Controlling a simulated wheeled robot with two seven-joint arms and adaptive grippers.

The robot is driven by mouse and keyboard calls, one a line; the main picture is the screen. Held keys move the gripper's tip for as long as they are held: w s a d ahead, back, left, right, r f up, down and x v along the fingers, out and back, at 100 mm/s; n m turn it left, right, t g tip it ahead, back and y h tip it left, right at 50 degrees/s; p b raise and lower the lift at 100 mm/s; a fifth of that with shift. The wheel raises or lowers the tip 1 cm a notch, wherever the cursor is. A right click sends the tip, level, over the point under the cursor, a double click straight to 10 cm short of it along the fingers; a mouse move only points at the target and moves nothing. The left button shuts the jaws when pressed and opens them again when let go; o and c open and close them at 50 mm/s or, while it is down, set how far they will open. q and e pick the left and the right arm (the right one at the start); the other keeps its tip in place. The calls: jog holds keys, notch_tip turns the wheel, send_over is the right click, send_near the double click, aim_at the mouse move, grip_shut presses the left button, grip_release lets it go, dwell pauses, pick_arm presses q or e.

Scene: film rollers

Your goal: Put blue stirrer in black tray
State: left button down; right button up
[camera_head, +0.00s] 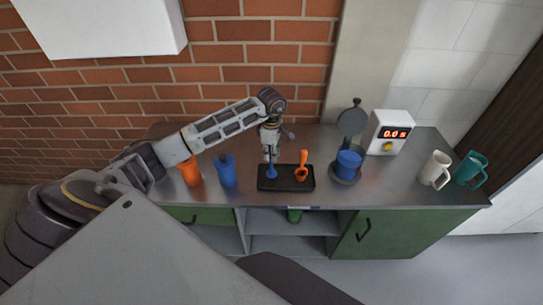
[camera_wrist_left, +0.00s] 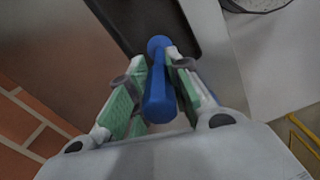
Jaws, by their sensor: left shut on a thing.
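My left gripper (camera_head: 270,154) is shut on the blue stirrer (camera_head: 271,173) and holds it over the left part of the black tray (camera_head: 286,186). In the left wrist view the blue stirrer (camera_wrist_left: 158,95) stands between the green-padded fingers of the gripper (camera_wrist_left: 156,78), its far end against the dark tray (camera_wrist_left: 135,20). I cannot tell whether the stirrer's lower end touches the tray. An orange scoop-like tool (camera_head: 302,170) stands at the right part of the tray. My right gripper is not in view.
An orange cup (camera_head: 190,172) and a blue cup (camera_head: 226,172) stand left of the tray. A blue container (camera_head: 348,162) on a dark base, a white device with a red display (camera_head: 388,133), a white mug (camera_head: 435,170) and a teal mug (camera_head: 471,170) stand right. A brick wall is behind.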

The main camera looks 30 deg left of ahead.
pick_arm(q)
jog(key=shift+f, duration=1.05)
jog(key=c, duration=1.3)
grip_release()
jog(key=shift+r, duration=0.15)
jog(key=shift+r, duration=0.2)
jog(key=shift+r+b, duration=1)
jog(key=shift+r, duration=4.85)
